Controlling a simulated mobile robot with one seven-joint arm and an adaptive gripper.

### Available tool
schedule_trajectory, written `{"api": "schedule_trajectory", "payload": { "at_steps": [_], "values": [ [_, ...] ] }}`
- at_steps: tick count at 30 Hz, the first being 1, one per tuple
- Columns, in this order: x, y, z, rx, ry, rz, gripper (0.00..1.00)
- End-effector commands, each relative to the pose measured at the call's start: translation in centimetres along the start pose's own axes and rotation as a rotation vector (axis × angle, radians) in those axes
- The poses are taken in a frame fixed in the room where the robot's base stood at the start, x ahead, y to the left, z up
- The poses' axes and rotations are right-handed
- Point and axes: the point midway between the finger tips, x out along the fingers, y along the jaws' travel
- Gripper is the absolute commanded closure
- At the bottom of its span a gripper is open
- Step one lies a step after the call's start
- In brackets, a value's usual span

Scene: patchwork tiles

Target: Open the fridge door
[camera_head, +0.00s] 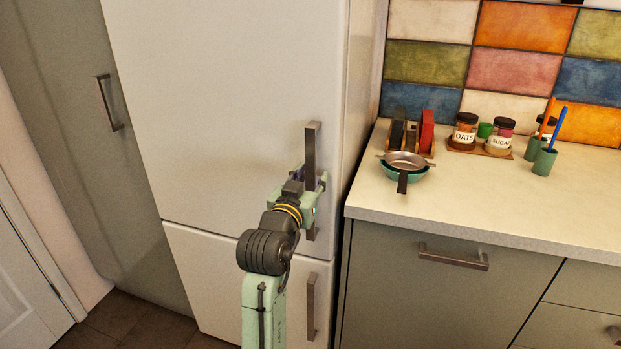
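The white fridge (225,110) stands in the middle of the head view, with an upper door and a lower door, both shut. The upper door has a dark vertical handle (310,150) near its right edge. The lower door has a similar vertical handle (311,305). My gripper (313,182) is at the lower part of the upper handle, seen from behind. The gripper body and the handle overlap in view, and the fingertips are mostly hidden. I cannot tell whether the fingers are closed around the handle.
A counter (470,208) stands right of the fridge. A tall grey cabinet (75,130) is on the left. Some floor (130,318) shows at lower left.

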Motion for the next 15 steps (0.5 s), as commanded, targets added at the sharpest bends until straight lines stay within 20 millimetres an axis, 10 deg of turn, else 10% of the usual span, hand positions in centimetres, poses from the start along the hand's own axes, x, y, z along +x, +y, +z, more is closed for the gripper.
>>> {"api": "schedule_trajectory", "payload": {
  "at_steps": [15],
  "values": [
    [-0.03,-0.02,0.01,0.0,0.0,0.0,1.0]
  ]
}}
